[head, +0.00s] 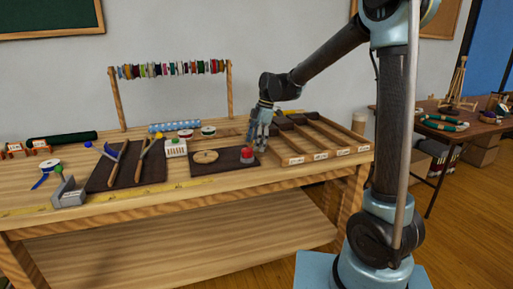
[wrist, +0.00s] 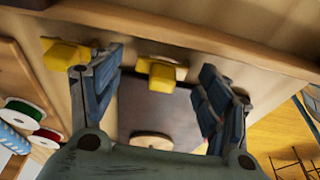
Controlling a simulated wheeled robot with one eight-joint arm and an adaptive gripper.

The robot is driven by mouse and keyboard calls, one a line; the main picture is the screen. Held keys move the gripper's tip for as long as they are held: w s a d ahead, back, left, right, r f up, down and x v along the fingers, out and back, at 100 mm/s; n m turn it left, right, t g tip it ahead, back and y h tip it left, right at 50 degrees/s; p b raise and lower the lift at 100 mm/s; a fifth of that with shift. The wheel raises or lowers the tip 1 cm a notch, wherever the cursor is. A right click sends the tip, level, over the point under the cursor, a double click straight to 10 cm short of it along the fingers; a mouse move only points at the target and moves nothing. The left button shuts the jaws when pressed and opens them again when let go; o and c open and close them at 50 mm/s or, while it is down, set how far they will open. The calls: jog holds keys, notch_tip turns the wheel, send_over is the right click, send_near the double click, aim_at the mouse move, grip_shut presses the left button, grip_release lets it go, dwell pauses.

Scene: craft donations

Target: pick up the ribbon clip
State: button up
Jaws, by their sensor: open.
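My gripper (head: 258,138) is open and points down over the right end of a dark mat on the workbench. In the wrist view its fingers (wrist: 162,66) stand apart. A small yellow blocky piece (wrist: 160,73), which looks like the ribbon clip, shows between them at the mat's edge. I see no finger touching it. A second yellow piece (wrist: 68,56) lies left of the left finger. In the head view I cannot make out either piece, and my gripper may hide them.
The dark mat (head: 222,166) holds a round wooden disc (head: 206,156) and a red object (head: 247,154) close to my gripper. A divided wooden tray (head: 322,155) is to the right. Ribbon spools (head: 208,131) stand behind. A white block (head: 176,148) is left of the mat.

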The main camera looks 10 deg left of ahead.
jog(key=c, duration=0.8)
notch_tip(320, 180, up, 10)
jog(key=shift+r, duration=0.1)
dwell(0.3)
